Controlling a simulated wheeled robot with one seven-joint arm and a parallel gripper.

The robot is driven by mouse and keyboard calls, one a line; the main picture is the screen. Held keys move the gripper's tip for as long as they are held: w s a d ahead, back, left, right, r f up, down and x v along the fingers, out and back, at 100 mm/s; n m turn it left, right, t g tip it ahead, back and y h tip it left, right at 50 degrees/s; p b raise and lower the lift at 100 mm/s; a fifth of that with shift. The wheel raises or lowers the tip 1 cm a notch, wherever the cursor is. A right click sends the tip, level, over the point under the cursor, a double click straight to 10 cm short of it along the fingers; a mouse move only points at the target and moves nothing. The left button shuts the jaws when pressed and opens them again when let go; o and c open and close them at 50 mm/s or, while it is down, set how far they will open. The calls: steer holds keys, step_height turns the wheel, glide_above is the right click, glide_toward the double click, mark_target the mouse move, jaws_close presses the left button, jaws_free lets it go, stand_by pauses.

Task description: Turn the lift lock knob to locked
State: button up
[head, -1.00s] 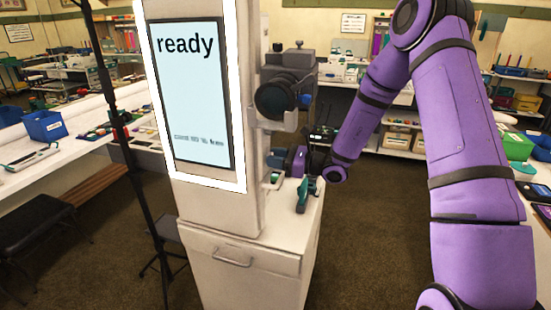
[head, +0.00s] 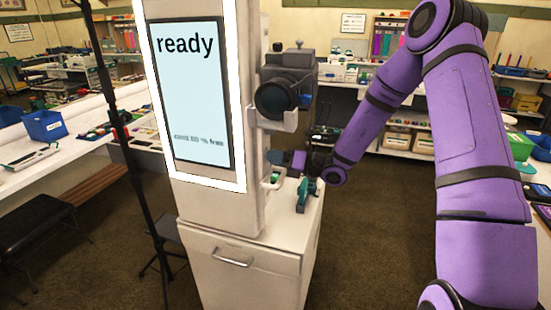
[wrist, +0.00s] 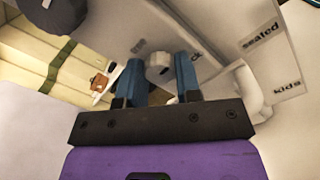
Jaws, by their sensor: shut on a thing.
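In the wrist view, the lift lock knob (wrist: 158,66) is a small pale grey round knob on a white panel. My gripper (wrist: 160,76) has its two blue fingers on either side of it and is shut on it. A label beside the right finger is partly hidden; only "ck" reads. The knob's pointing direction cannot be made out. In the head view, my gripper (head: 287,160) is at the right side of the white booth column (head: 245,215), below the camera; the knob is hidden there.
A black camera (head: 280,92) sits on a bracket above my gripper. Labels "seated" (wrist: 260,37) and "kids" (wrist: 287,85) show on the panel. A black stand (head: 122,130) is left of the column.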

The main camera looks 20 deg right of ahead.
steer(key=shift+m, duration=0.7)
steer(key=o, duration=0.9)
steer(key=v, duration=1.1)
